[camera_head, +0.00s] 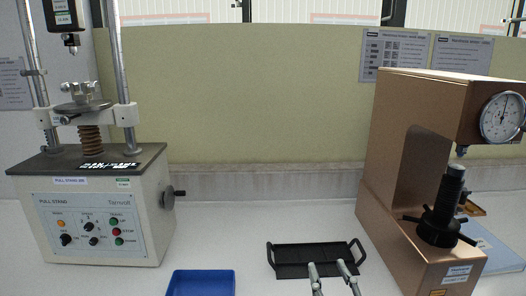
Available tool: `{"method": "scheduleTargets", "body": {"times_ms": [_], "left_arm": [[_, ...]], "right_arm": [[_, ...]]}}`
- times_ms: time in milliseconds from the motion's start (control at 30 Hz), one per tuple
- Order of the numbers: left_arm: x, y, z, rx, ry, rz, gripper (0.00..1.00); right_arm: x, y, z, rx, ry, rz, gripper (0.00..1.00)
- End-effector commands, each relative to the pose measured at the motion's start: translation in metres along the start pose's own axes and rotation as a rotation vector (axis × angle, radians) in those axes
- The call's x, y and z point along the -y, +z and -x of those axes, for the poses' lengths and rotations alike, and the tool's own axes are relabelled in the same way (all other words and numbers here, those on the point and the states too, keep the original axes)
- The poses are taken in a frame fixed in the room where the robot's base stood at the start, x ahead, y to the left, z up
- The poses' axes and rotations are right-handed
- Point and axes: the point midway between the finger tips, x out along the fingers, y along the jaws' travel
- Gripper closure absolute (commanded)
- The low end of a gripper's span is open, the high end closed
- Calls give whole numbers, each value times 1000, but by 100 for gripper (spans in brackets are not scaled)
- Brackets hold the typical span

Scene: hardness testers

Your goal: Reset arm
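My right gripper (328,268) comes in from the bottom edge, with two pale grey fingers apart and nothing seen between them. Its fingertips show over the near right part of the black tray (290,248), which has a handle at each end. I cannot tell whether the fingers touch the tray. The rest of the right arm is out of frame. My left gripper is not in view.
A pull-stand tester (90,213) stands at left, with a side knob (178,193). A copper-coloured hardness tester (395,215) with a dial (503,117) stands at right. A blue tray (203,283) lies at the bottom edge. The bench between the testers is otherwise mostly clear.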

Motion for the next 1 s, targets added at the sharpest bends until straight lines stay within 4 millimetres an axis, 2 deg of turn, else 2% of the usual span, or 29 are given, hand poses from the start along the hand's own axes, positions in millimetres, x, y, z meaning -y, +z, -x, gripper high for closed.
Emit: {"method": "scheduleTargets", "body": {"times_ms": [33, 100, 167, 200, 300, 400, 500, 700, 800, 1000], "left_arm": [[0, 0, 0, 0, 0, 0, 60], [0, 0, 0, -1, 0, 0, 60], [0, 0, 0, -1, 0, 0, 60], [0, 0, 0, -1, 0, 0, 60], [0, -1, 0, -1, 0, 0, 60], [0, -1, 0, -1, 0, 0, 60], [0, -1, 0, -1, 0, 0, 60], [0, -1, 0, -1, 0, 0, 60], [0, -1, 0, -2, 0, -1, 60], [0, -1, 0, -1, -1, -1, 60]], "right_arm": [[-9, 36, 13, 140, 33, -21, 62], [-18, 84, 36, 334, 63, -38, 62], [-22, 122, 62, 498, 73, -52, 62], [-22, 144, 80, 602, 73, -59, 62], [-20, 186, 127, 825, 54, -72, 62], [-15, 212, 171, 1002, 21, -83, 62], [-8, 231, 211, 1154, -21, -94, 62], [6, 250, 283, 1402, -117, -115, 62], [11, 282, 274, 1402, -115, -112, 62], [23, 347, 274, 1427, -121, -111, 62]]}}
